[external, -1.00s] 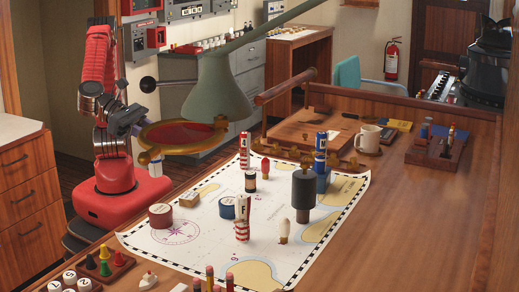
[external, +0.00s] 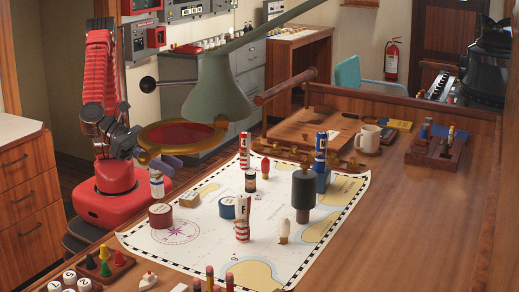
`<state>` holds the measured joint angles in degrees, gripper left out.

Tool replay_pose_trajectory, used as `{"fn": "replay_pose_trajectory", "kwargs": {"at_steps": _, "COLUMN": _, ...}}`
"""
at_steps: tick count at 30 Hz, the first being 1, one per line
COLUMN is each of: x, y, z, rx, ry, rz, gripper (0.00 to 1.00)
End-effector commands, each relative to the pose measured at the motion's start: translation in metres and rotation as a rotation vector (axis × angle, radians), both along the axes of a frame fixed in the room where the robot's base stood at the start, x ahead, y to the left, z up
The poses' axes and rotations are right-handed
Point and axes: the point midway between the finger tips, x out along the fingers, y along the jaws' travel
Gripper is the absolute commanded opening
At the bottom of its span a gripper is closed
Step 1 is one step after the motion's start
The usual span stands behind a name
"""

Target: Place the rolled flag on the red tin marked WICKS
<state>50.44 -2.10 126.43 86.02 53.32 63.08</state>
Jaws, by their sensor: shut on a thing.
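My gripper (external: 157,173) is low at the left edge of the table, partly hidden behind the brass-rimmed magnifier. It is shut on a small upright white-and-blue roll (external: 157,186), which looks like the rolled flag. The roll's lower end shows just above a round dark red tin (external: 161,217) on the chart. Whether they touch cannot be told from this angle. The tin's lettering is too small to read.
A blue tin (external: 227,208), a small tan block (external: 189,200) and a red-and-white roll (external: 242,222) stand on the chart (external: 200,253) to the right. The magnifier (external: 188,136) and its lamp shade (external: 217,95) hang close above my gripper.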

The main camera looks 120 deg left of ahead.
Motion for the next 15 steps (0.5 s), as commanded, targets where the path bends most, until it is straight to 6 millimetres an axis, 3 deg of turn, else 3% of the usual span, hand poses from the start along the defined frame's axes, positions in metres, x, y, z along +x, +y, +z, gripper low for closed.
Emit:
{"fn": "replay_pose_trajectory", "kwargs": {"at_steps": 9, "x": 0.000, "y": 0.000, "z": -0.032, "rx": 0.004, "ry": 0.002, "rz": -0.001, "gripper": 0.05}}
{"fn": "replay_pose_trajectory", "kwargs": {"at_steps": 15, "x": 0.000, "y": 0.000, "z": -0.037, "rx": 0.000, "ry": 0.000, "rz": 0.000, "gripper": 0.05}}
